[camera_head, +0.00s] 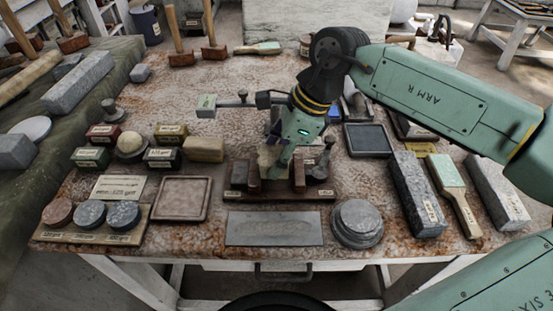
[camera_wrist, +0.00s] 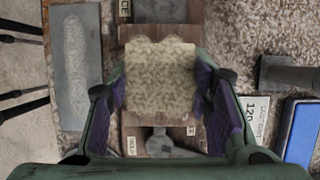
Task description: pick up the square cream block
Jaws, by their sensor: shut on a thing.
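The square cream block (camera_wrist: 160,72) is speckled and sits between the two fingers of my gripper (camera_wrist: 160,92) in the wrist view. The purple-lined finger pads press on its left and right sides. In the head view my gripper (camera_head: 277,163) points down over a dark wooden rack (camera_head: 305,196) at the middle of the bench. There the cream block (camera_head: 265,160) shows only in part, mostly hidden by the fingers. I cannot tell whether it touches the rack.
Wooden posts and a grey metal piece (camera_head: 321,165) stand close around my gripper. A tan block (camera_head: 204,149) lies to the left. In front are a grey slate (camera_head: 274,228) and stacked round discs (camera_head: 357,223). Long stone bars (camera_head: 417,193) lie to the right.

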